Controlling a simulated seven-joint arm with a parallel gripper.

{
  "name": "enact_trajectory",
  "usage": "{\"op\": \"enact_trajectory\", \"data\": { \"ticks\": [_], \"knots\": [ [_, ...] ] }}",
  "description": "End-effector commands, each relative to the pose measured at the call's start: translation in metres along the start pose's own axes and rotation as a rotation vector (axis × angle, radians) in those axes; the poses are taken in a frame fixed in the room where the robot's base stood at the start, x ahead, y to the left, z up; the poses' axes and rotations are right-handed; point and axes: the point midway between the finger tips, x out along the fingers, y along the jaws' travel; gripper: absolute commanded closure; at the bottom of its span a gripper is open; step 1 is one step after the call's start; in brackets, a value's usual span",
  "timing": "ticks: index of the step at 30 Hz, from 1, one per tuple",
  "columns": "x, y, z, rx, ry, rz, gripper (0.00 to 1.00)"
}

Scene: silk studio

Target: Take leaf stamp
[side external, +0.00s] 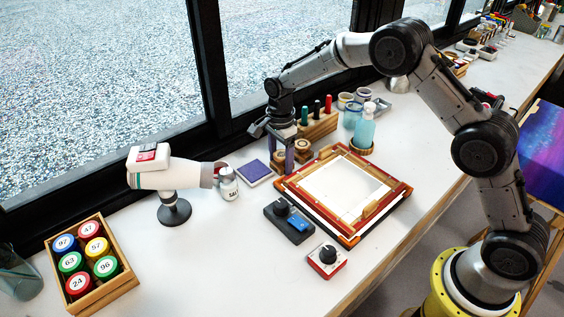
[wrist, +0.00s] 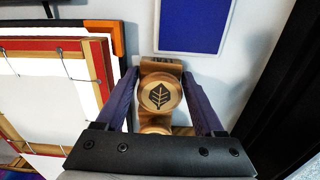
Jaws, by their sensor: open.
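The leaf stamp (wrist: 160,97) is a round wooden stamp with a dark leaf mark on top. In the wrist view it lies between the two purple fingers of my gripper (wrist: 160,112), with a gap on each side. My gripper is open and points down over it. In the side view my gripper (side external: 281,157) is at the stamps behind the framed screen, and its fingers hide part of the leaf stamp (side external: 279,163). A second wooden stamp (side external: 303,151) stands just to the right; in the wrist view it is mostly hidden by my gripper.
A blue-purple ink pad (side external: 255,173) lies left of the stamps. The red-and-wood framed screen (side external: 290,187) is close in front. A wooden rack with coloured bottles (side external: 322,125) and a spray bottle (side external: 365,128) stand to the right. A white can (side external: 228,183) stands farther left.

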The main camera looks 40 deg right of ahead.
Motion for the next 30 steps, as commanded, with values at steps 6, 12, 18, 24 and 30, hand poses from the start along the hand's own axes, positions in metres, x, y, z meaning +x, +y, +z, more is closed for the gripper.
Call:
{"op": "enact_trajectory", "data": {
  "ticks": [6, 12, 18, 24, 30],
  "knots": [
    [0.000, 0.000, 0.000, 0.000, 0.000, 0.000, 0.59],
    [-0.001, 0.000, 0.000, 0.000, 0.000, -0.001, 0.74],
    [-0.003, -0.001, 0.000, 0.000, 0.000, -0.002, 0.74],
    [-0.020, -0.001, 0.000, 0.000, -0.001, -0.004, 0.74],
    [-0.054, 0.017, -0.002, 0.000, -0.001, -0.006, 0.74]
  ]
}}
